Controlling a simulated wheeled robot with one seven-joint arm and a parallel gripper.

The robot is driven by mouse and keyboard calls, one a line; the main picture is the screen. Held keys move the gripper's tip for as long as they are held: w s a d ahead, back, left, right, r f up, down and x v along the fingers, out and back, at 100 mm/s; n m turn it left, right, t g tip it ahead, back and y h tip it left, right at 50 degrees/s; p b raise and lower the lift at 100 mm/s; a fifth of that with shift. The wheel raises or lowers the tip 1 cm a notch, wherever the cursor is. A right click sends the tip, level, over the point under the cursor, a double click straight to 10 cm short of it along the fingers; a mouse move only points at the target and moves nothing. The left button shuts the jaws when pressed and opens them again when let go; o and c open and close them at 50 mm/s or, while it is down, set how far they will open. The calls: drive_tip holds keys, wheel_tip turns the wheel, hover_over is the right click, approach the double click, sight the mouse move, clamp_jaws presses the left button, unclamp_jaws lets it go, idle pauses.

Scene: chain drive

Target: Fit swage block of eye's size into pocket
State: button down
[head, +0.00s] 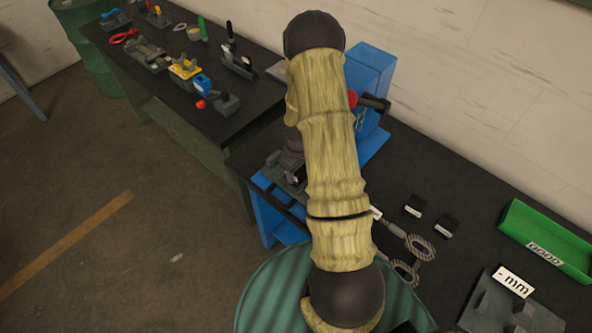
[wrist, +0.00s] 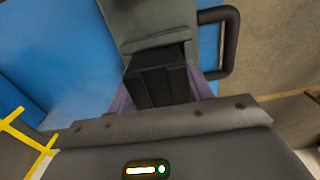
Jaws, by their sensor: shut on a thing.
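My gripper (wrist: 162,98) has purple fingertips on both sides of a black block (wrist: 160,76) and is shut on it. In the wrist view, the block's far end meets or lies just under a grey metal part (wrist: 158,28) of the blue press (wrist: 60,55); I cannot tell whether it is inside a pocket. In the head view, my gripper (head: 294,178) is low at the press (head: 370,65), mostly hidden by my arm. Two other black blocks with white labels, one (head: 414,206) and another (head: 444,226), lie on the bench. Wire rope eyes (head: 420,247) lie nearby.
A green tray (head: 545,243) marked GOOD and a grey gauge (head: 500,305) with a "- mm" label stand at the right. A bent dark handle (wrist: 232,40) is beside the gripper. Tools crowd the left bench (head: 245,105). A green drum (head: 262,290) stands in front.

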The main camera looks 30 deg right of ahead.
drive_tip(key=shift+a+f, duration=0.1)
drive_tip(key=shift+f, duration=0.05)
drive_tip(key=c, duration=0.5)
unclamp_jaws()
drive_tip(key=shift+f, duration=0.1)
drive_tip(key=shift+w+r+b, duration=0.1)
drive_tip(key=shift+r+b, duration=0.2)
drive_tip(key=shift+r, duration=0.1)
wheel_tip(320, 180, up, 17)
drive_tip(key=b, duration=0.3)
drive_tip(key=shift+f+b, duration=0.15)
drive_tip(key=shift+b, duration=0.15)
